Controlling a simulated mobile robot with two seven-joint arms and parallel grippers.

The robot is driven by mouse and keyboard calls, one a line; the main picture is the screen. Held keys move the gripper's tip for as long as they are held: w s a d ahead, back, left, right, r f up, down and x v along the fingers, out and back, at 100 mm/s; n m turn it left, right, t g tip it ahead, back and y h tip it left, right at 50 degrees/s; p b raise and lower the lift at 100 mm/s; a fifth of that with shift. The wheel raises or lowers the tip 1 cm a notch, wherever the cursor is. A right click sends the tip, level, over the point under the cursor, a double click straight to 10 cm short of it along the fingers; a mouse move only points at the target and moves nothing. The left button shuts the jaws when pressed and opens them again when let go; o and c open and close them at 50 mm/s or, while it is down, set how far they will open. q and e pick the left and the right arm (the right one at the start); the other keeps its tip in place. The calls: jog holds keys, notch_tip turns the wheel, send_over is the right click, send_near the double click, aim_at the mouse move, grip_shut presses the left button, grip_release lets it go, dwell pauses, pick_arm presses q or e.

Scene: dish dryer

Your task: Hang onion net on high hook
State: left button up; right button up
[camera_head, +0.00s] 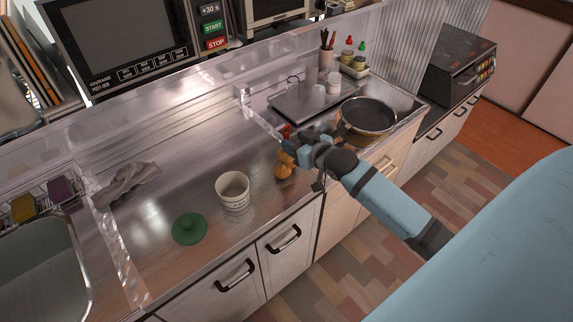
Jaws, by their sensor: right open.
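The onion net (285,165) shows as a small orange bundle by the counter's front edge, at the near end of a clear divider. My right gripper (297,150) is beside it at its upper right, with its jaws open. The gripper covers part of the net's upper end, and I cannot tell whether they touch or what bears the net. A small red piece (285,130) shows just above the gripper. I cannot make out the high hook for certain. My left gripper is not in view.
A white pot (232,191) and a green lid (189,229) stand on the counter to the left. A grey cloth (127,184) lies farther left, near the sink (45,265). A frying pan (368,116) is beyond my right gripper. The clear divider (262,122) stands close to it.

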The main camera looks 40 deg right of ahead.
aim_at(286, 138)
jog(key=x, duration=0.4)
jog(key=shift+a, duration=0.2)
grip_shut()
jog(key=shift+r, duration=0.15)
notch_tip(286, 138, up, 20)
jog(key=p, duration=0.1)
dwell(0.3)
